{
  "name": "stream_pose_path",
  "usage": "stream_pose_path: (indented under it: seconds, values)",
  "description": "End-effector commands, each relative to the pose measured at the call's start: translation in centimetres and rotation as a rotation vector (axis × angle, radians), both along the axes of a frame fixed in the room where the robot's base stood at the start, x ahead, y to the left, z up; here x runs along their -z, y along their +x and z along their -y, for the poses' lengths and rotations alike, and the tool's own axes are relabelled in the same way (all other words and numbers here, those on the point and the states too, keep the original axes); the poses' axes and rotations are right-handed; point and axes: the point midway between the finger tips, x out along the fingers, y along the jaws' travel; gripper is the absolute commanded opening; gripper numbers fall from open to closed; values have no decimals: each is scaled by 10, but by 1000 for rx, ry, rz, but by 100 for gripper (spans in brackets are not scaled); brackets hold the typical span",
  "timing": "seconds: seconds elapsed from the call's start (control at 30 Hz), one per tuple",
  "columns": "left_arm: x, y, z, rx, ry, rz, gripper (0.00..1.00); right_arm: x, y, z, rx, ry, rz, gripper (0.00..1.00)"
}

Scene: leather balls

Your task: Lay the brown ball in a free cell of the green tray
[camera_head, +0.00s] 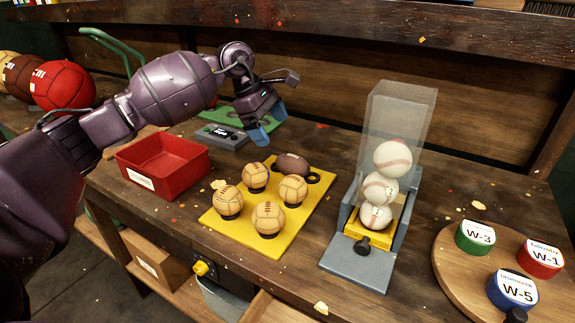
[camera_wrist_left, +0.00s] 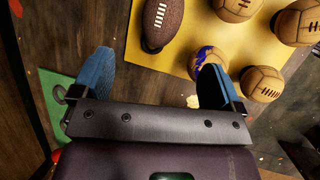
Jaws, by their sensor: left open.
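My left gripper (camera_head: 268,124) is open and empty, with blue fingertips pointing down, above the table just behind the brown ball. My right gripper is not in view.
Several tan balls (camera_head: 268,218) stand on the yellow mat beside the brown ball. A red bin (camera_head: 163,165) and a grey device (camera_head: 222,136) stand to the left. A clear dispenser with baseballs (camera_head: 392,158) and a round board with labelled tins (camera_head: 460,270) stand right.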

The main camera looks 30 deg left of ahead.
Motion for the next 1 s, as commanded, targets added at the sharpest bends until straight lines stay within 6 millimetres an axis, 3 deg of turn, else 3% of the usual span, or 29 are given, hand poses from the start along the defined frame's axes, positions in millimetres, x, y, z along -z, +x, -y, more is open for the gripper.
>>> stream_pose_path:
  seconds: [0.43,0.67,1.0]
  values:
    - [48,12,17,-11,-4,-10,92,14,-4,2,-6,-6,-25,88]
    - [59,14,22,-11,-2,-7,92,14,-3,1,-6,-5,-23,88]
    - [99,21,37,-10,-3,-8,92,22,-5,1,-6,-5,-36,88]
